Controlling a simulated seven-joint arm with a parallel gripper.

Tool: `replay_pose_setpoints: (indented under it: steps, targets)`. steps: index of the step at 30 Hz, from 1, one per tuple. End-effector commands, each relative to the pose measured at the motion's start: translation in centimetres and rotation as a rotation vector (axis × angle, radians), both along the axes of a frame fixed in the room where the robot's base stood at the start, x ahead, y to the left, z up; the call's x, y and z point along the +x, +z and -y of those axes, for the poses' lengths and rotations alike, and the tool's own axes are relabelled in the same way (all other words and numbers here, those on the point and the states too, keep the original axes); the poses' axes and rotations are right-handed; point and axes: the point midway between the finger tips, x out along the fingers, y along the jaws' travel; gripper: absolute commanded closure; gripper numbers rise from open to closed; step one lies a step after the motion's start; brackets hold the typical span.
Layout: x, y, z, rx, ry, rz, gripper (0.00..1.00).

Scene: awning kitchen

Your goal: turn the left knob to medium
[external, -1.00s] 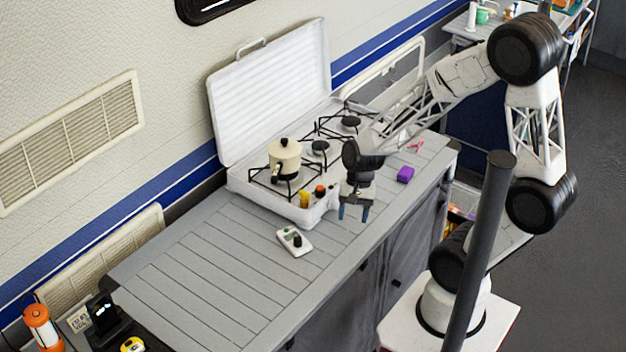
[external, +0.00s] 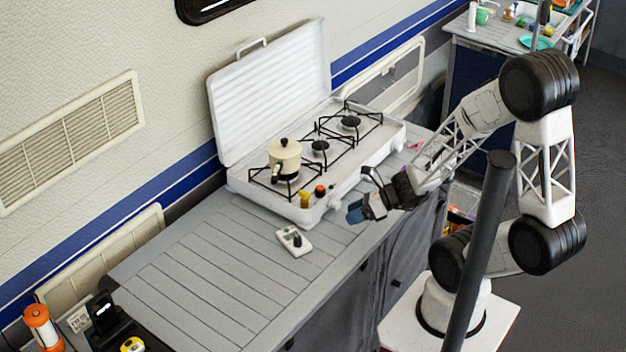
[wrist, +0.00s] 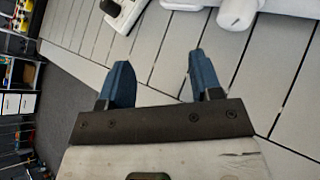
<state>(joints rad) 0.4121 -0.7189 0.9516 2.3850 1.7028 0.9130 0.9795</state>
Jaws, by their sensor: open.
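The white camping stove (external: 345,180) stands open on the grey slatted counter, with its lid up against the wall. Its left knob (external: 306,222) is a small white knob low on the front, near the left corner. A rounded white knob (wrist: 237,14) shows at the top right of the wrist view, probably the same one. Its setting cannot be read. My gripper (external: 357,211) is open and empty, in front of the stove and right of the left knob, not touching it. In the wrist view the two blue fingers of my gripper (wrist: 158,65) point toward the counter.
A cream pot (external: 285,158) sits on the left burner. Yellow and red-orange shakers (external: 305,199) stand on the stove's front left. A white device with a black knob (external: 294,241) lies on the counter before the stove.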

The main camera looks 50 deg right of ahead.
Motion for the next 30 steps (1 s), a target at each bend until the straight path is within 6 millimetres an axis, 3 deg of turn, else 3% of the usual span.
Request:
replay_pose_setpoints:
  steps: [6, 12, 30]
  targets:
    - [0.1, -0.2, 3.1, 0.212, -0.318, 0.003, 0.41]
    - [-0.1, -0.4, 5.3, 0.346, -0.506, 0.019, 0.41]
    - [-0.2, -0.5, 6.1, 0.390, -0.566, 0.025, 0.41]
